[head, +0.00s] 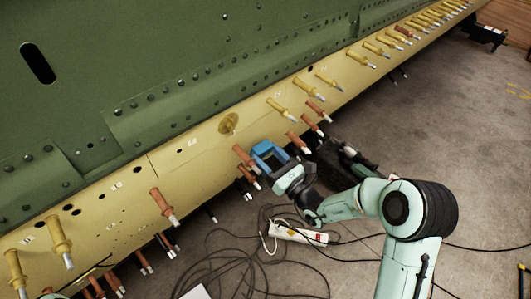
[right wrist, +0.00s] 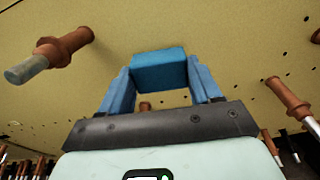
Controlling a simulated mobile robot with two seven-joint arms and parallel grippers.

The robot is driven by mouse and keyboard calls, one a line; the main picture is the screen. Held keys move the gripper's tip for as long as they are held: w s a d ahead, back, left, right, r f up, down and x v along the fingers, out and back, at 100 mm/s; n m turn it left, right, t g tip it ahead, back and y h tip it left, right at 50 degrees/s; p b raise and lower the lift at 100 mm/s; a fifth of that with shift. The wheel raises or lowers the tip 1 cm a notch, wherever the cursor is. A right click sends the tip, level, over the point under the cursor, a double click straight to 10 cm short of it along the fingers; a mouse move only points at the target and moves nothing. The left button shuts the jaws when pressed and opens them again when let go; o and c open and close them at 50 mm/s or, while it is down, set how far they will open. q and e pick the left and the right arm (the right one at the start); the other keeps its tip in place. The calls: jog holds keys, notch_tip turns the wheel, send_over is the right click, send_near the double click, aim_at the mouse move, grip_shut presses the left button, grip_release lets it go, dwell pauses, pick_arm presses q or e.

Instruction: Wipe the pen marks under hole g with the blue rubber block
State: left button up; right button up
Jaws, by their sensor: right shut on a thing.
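My right gripper (head: 269,154) is shut on the blue rubber block (right wrist: 158,70), which sits between its two blue fingers in the right wrist view. The block faces the yellow skin panel (head: 190,160); I cannot tell whether it touches. In the head view the gripper is at the panel's lower part, beside an orange-brown fastener (head: 243,156). Small dark holes and white labels show on the panel, but no letter is readable, so I cannot pick out hole g. Pen marks cannot be made out. My left gripper is not in view.
Several orange-brown and yellow fasteners stick out of the panel, including one left of the block (right wrist: 62,50) and one right of it (right wrist: 289,100). Green riveted skin (head: 150,50) lies above. Cables and a white power strip (head: 298,233) lie on the grey floor.

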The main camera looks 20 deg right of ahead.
jog(key=shift+v, duration=2.55)
jog(key=shift+d, duration=0.1)
jog(key=shift+v, duration=1.45)
